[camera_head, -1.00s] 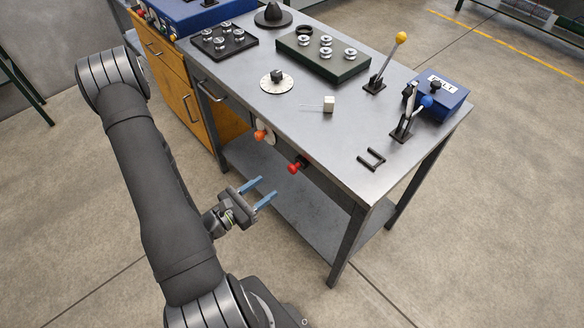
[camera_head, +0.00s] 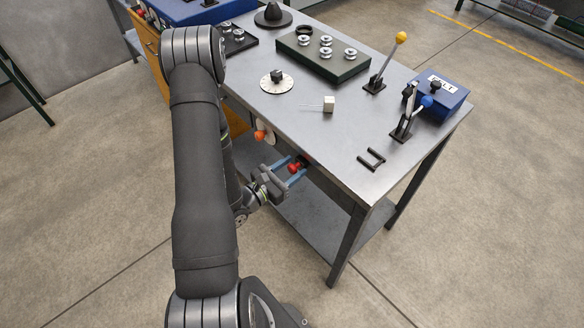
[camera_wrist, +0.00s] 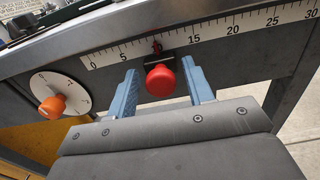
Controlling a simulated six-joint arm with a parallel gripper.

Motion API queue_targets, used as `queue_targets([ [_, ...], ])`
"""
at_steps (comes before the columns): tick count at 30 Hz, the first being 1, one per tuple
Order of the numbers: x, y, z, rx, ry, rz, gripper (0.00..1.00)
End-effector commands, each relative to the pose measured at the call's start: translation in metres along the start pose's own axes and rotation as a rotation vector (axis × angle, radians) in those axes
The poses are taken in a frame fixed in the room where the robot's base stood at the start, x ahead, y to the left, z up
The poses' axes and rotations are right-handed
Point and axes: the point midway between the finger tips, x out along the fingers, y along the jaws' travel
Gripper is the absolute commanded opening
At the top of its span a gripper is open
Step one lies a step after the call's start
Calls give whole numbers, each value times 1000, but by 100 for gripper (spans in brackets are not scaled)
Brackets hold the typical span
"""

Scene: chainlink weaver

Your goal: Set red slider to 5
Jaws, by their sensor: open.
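The red slider knob (camera_wrist: 160,81) is on the table's front edge, below a white ruler strip (camera_wrist: 215,31). My gripper (camera_wrist: 159,72) is open. Its blue fingers lie left and right of the knob, with a gap visible on each side. In the head view the red knob (camera_head: 293,168) shows between the fingertips of my gripper (camera_head: 291,167).
An orange knob on a white dial (camera_wrist: 52,105) is left of the slider. A table leg (camera_head: 347,245) stands to the right.

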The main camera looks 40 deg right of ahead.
Motion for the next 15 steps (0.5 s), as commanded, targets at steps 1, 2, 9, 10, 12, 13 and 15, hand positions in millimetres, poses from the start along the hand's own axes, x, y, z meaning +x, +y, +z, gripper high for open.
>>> queue_targets([
  [1, 2, 0, 0, 0, 0, -1, 47],
  [2, 3, 0, 0, 0, 0, -1, 47],
  [9, 4, 0, 0, 0, 0, 0, 47],
  [10, 4, 0, 0, 0, 0, 0, 47],
  [12, 4, 0, 0, 0, 0, 0, 41],
  [13, 4, 0, 0, 0, 0, 0, 35],
  [15, 4, 0, 0, 0, 0, 0, 22],
])
